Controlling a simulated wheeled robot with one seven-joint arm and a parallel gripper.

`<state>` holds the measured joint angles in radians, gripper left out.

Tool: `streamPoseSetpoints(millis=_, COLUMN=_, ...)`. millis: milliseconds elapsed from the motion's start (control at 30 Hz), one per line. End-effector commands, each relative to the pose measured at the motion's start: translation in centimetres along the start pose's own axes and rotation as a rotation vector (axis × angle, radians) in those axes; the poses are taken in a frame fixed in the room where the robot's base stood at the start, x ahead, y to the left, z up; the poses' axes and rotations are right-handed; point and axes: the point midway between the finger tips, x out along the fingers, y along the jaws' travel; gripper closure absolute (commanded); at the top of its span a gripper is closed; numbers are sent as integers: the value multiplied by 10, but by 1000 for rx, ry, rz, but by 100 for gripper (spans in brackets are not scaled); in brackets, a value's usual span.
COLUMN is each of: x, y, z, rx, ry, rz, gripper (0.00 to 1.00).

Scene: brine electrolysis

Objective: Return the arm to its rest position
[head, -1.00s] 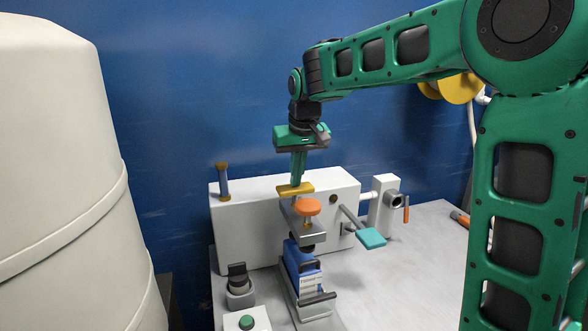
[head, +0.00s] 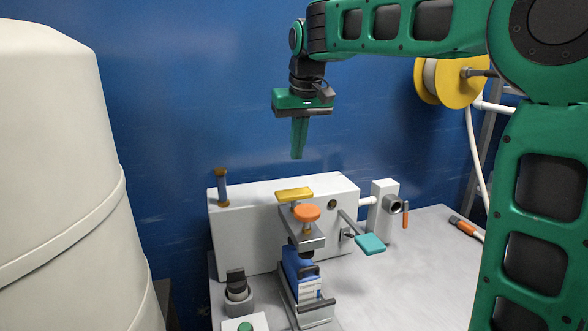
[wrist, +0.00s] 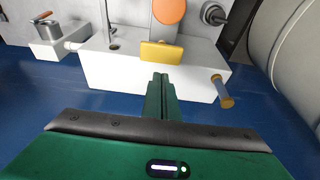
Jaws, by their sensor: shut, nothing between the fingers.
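My gripper (head: 298,157) points straight down with its green fingers together and nothing between them. In the head view it hangs in the air above the white apparatus box (head: 245,225), clear of the yellow plate (head: 294,195) on top. In the wrist view the closed fingers (wrist: 161,78) lie in front of the white box (wrist: 110,70), with the yellow plate (wrist: 161,52) just beyond their tips. My green arm reaches in from the right side of the head view.
Near the box are an orange knob (head: 307,212), a blue block (head: 297,264), a teal paddle (head: 370,244) and a green button (head: 246,327). A large pale tank (head: 60,190) fills the left. A yellow reel (head: 458,83) hangs at the right. The air around my gripper is free.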

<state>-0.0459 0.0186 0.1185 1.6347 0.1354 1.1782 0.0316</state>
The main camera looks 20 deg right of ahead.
Motion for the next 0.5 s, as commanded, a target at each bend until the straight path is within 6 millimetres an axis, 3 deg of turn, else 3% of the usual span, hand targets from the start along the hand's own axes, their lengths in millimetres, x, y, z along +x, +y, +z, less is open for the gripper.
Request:
streamPoseSetpoints(millis=200, x=-30, y=2, z=-1, rx=2, ry=2, rz=0, gripper=100)
streamPoseSetpoints(millis=500, x=-36, y=8, z=4, rx=13, ry=-3, rz=6, gripper=100)
